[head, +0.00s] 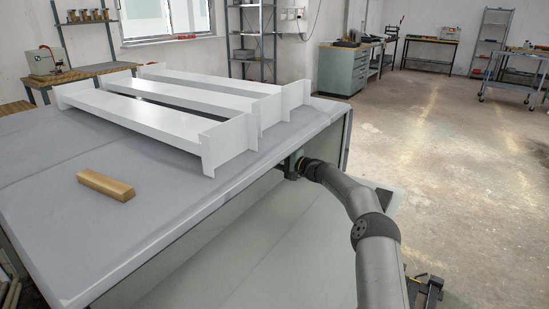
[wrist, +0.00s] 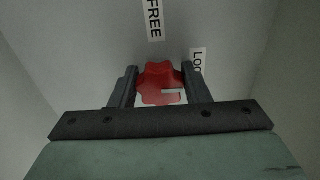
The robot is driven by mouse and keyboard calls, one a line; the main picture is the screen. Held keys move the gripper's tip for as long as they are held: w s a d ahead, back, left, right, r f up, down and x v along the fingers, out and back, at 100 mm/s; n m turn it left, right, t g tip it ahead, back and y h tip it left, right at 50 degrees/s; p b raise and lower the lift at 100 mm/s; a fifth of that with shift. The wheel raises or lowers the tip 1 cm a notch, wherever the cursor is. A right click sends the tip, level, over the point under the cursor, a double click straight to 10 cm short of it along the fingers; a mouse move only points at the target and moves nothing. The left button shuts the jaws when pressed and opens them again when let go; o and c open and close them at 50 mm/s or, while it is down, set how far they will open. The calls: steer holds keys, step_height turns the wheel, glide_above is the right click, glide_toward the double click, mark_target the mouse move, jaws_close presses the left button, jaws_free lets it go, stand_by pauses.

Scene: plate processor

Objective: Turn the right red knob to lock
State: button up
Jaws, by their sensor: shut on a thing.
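The red knob (wrist: 158,80) is a lobed red handle in the middle of the wrist view, with a pale marking on its lower right. My gripper (wrist: 160,88) has one dark finger on each side of the knob and is shut on it. A label reading "FREE" (wrist: 153,18) is on the grey panel above the knob. A second label, partly hidden by the right finger and reading "LOO" or "LOC" (wrist: 197,60), is at the upper right of the knob. In the head view my gripper (head: 291,166) is at the table's right side, and the knob is hidden there.
The grey table (head: 60,220) carries white beam-shaped parts (head: 165,115) and a wooden block (head: 105,185). Its side edge is close to my gripper. The concrete floor (head: 450,180) to the right is mostly clear. Grey side walls flank the knob in the wrist view.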

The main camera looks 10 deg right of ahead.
steer(key=o, duration=1)
steer(key=shift+c, duration=0.2)
steer(key=p+v, duration=0.1)
steer(key=v, duration=1.6)
steer(key=shift+p, duration=0.3)
steer(key=shift+s+d, duration=0.15)
